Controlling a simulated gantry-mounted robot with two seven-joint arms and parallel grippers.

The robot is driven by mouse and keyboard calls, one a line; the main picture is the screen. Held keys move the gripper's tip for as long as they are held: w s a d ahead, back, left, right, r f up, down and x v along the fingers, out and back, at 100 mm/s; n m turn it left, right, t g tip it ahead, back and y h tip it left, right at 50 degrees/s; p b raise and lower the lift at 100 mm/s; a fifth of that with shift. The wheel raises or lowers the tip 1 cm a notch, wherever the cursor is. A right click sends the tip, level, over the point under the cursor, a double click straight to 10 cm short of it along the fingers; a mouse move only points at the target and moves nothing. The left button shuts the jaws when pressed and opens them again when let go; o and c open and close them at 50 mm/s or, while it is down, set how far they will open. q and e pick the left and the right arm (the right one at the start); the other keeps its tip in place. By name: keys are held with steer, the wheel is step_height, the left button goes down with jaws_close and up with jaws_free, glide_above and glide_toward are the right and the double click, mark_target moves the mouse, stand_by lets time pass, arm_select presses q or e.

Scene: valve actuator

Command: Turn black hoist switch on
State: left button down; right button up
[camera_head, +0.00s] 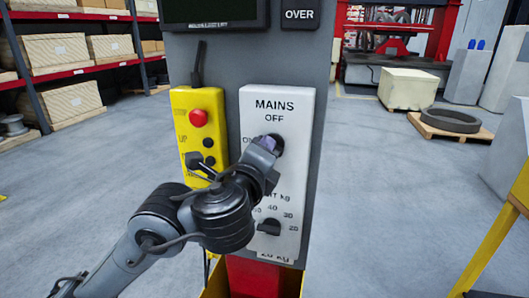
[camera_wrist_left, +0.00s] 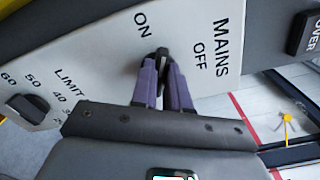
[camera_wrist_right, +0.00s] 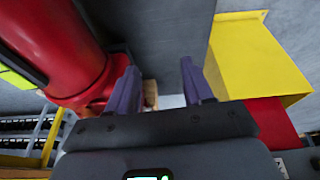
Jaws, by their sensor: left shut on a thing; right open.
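A white panel (camera_head: 290,110) marked MAINS, OFF and ON carries a black rotary switch (camera_head: 278,142). In the head view my left gripper (camera_head: 267,146) reaches it and hides much of it. In the left wrist view the black switch (camera_wrist_left: 162,54) sits between the purple fingertips of my left gripper (camera_wrist_left: 163,72), which is shut on it. ON and OFF are printed on either side of it there. I cannot tell clearly which mark its pointer faces. My right gripper (camera_wrist_right: 158,76) shows only in the right wrist view, open, with no object held.
A yellow control box (camera_head: 192,108) with a red button (camera_head: 198,117) and black buttons hangs close left of the panel. A lower black LIMIT knob (camera_head: 269,227) is below my left gripper. The right wrist view shows a red cylinder (camera_wrist_right: 55,35) and a yellow block (camera_wrist_right: 250,60) beside the fingers.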

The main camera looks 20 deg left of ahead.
arm_select(q)
steer(key=n, duration=0.1)
steer(key=n+b, duration=0.1)
steer(key=n, duration=0.2)
steer(key=shift+f+n, duration=0.25)
steer(key=shift+n, duration=0.15)
stand_by(0.4)
steer(key=c, duration=1.1)
jaws_free()
steer(key=shift+s, duration=0.1)
